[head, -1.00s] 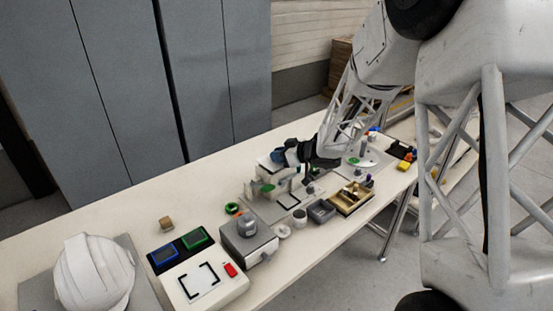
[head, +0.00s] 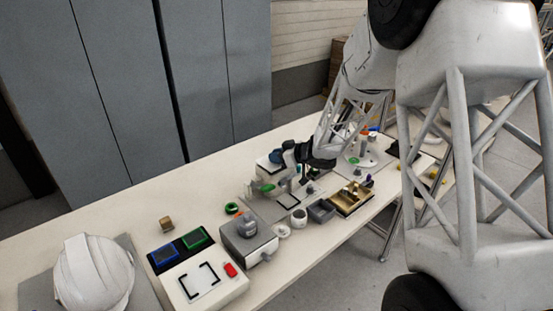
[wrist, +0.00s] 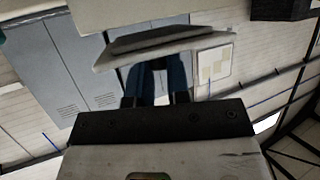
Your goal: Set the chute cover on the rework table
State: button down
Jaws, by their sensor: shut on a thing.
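My gripper (head: 284,157) is low over the middle of the long pale table, its black wrist reaching in from the right. In the wrist view its two blue fingers (wrist: 161,84) are shut on a pale plate-like piece (wrist: 211,48) with a dark strip along it. I cannot tell which surface is the rework table.
A white helmet (head: 92,275) sits at the near left. A white box with a red button (head: 230,270), blue and green panels (head: 180,249), a grey unit (head: 246,240), a grey bin (head: 321,211) and a wooden tray (head: 352,198) crowd the front. The table's back left is clear.

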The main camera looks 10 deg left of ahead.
jog(key=shift+f, duration=0.45)
jog(key=shift+f, duration=0.25)
jog(key=c, duration=1.1)
grip_release()
jog(key=shift+v, duration=3.9)
